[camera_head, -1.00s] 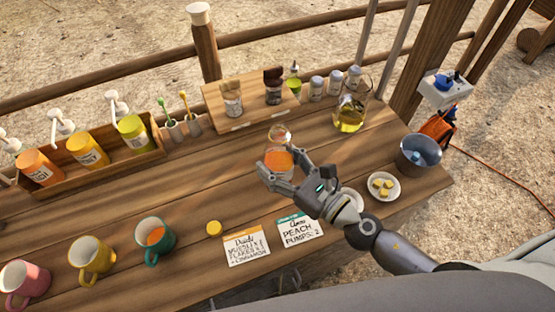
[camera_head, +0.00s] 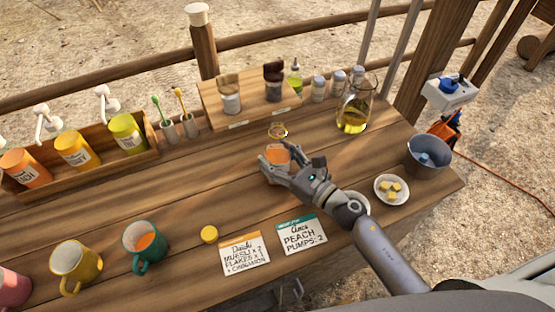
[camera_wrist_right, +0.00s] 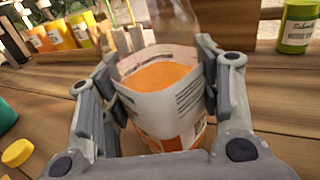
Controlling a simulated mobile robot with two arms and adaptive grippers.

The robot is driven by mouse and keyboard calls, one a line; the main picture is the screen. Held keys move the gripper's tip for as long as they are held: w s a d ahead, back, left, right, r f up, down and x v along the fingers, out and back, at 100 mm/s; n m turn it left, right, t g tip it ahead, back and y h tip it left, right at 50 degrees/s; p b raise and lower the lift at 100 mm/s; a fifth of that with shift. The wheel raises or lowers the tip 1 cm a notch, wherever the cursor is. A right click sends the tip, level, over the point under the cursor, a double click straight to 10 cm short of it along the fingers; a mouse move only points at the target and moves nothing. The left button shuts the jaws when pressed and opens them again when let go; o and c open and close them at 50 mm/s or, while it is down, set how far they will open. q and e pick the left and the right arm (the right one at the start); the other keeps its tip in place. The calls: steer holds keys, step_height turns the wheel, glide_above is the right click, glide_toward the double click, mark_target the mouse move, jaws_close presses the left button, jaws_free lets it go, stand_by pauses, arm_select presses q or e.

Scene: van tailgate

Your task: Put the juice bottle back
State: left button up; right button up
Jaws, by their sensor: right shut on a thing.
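The juice bottle (camera_head: 278,155) is clear glass with orange juice and a white and orange label. It is near the middle of the table (camera_head: 330,180), in front of the wooden riser. My right gripper (camera_head: 277,168) is shut on it, and the wrist view shows the bottle (camera_wrist_right: 165,110) between both fingers (camera_wrist_right: 162,85). The bottle looks about upright; I cannot tell whether its base touches the table. Its neck is open. A yellow cap (camera_head: 209,234) lies on the table nearer to me. My left gripper is not in view.
The riser (camera_head: 212,115) holds two jars. Behind the bottle, to the right, stands an oil flask (camera_head: 354,110). At the right are a metal bucket (camera_head: 428,155) and a small plate (camera_head: 381,184). Pump bottles stand in a box (camera_head: 90,168) at the left. Cards and mugs line the front.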

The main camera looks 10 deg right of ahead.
steer(key=o, duration=1.3)
steer(key=shift+f, duration=0.1)
steer(key=shift+s+r, duration=0.1)
steer(key=shift+r, duration=0.1)
steer(key=b+v, duration=0.2)
steer(key=v, duration=0.3)
steer(key=b+v, duration=0.2)
steer(key=v, duration=0.3)
steer(key=shift+s+d+f, duration=0.25)
steer(key=shift+s, duration=0.05)
steer(key=shift+s+d+r, duration=0.15)
steer(key=shift+s+d, duration=0.2)
steer(key=shift+s, duration=0.15)
